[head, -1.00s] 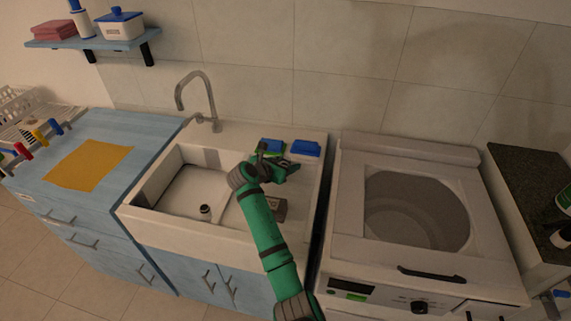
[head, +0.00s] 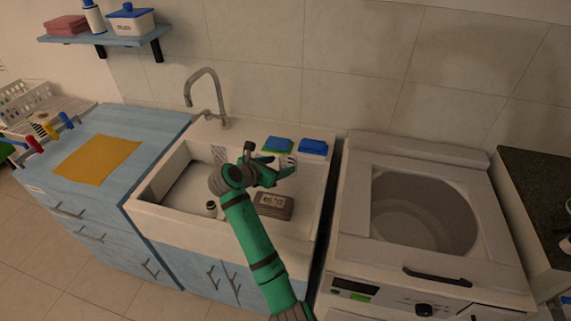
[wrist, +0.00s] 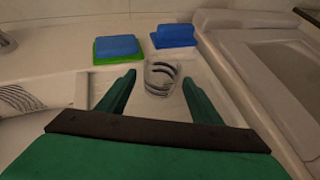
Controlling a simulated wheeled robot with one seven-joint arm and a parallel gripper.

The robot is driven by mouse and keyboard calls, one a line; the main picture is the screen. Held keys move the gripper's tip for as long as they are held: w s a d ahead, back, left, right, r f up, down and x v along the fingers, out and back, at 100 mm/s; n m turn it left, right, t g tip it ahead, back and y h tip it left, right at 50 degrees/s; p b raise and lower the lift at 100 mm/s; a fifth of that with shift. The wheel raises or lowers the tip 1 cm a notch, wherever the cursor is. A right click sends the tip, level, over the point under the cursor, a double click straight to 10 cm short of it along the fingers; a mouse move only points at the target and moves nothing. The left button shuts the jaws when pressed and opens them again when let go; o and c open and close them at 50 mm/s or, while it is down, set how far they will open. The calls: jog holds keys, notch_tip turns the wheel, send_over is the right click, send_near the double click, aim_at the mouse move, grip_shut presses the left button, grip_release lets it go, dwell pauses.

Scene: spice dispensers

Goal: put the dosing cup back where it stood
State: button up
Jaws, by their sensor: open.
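The dosing cup appears to be the small clear cup with dark stripes (wrist: 160,78) in the wrist view. It stands upright on the pale surface at the right of the sink, in front of the sponges. In the head view the cup (head: 288,161) shows small at my gripper's tip. My gripper (wrist: 158,96) is open, with one finger on each side of the view and the cup between and around the level of the fingertips. I see a gap on both sides of the cup. In the head view my gripper (head: 277,169) hangs over the sink's right part.
A blue-and-green sponge (head: 277,144) and a blue block (head: 313,147) lie behind the cup. A grey box with a label (head: 273,206) sits nearer the front. A small dark-capped jar (head: 211,208) stands in the basin (head: 180,196). The faucet (head: 208,95) rises behind.

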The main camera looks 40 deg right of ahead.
jog(key=shift+v, duration=1.55)
